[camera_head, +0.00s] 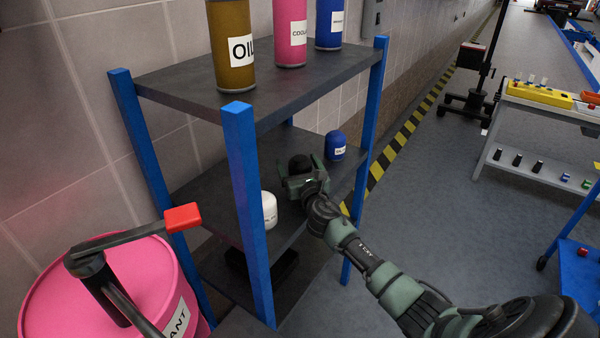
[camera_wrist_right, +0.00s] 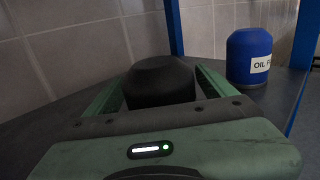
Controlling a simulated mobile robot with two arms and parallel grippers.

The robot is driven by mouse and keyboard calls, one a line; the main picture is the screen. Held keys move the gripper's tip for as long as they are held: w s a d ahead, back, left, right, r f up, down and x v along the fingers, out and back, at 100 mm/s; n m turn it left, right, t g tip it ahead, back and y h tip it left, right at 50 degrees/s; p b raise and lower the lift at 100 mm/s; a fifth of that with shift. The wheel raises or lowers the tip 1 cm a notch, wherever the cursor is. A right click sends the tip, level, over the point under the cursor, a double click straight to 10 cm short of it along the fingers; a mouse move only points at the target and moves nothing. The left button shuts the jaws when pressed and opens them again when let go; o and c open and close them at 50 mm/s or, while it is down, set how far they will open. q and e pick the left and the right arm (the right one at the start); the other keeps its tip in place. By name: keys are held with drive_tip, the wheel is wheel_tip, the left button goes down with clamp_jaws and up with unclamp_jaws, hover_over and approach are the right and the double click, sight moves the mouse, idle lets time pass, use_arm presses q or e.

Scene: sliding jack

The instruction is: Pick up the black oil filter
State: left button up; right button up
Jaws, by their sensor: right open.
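The black oil filter (camera_head: 300,164) stands on the middle shelf of the blue-posted rack, between a white filter and a blue one. In the right wrist view the black filter (camera_wrist_right: 162,80) sits upright between the two green fingers. My right gripper (camera_head: 304,178) reaches in from the right at shelf height. Its jaws (camera_wrist_right: 158,92) are open around the filter, one finger on each side. The gripper body hides the filter's lower part. I cannot tell whether the fingers touch it. My left gripper is not in view.
The blue oil filter (camera_head: 335,146) stands close on the right, the white filter (camera_head: 269,210) on the left. The upper shelf (camera_head: 290,84) holds several cans above the arm. Blue posts (camera_head: 250,210) frame the rack. A pink drum (camera_head: 105,290) is at lower left; open floor (camera_head: 440,210) lies right.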

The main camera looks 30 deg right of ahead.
drive_tip(key=c, duration=0.6)
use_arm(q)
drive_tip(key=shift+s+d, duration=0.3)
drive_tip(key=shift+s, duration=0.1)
use_arm(e)
drive_tip(key=shift+r, duration=0.1)
drive_tip(key=c, duration=1.2)
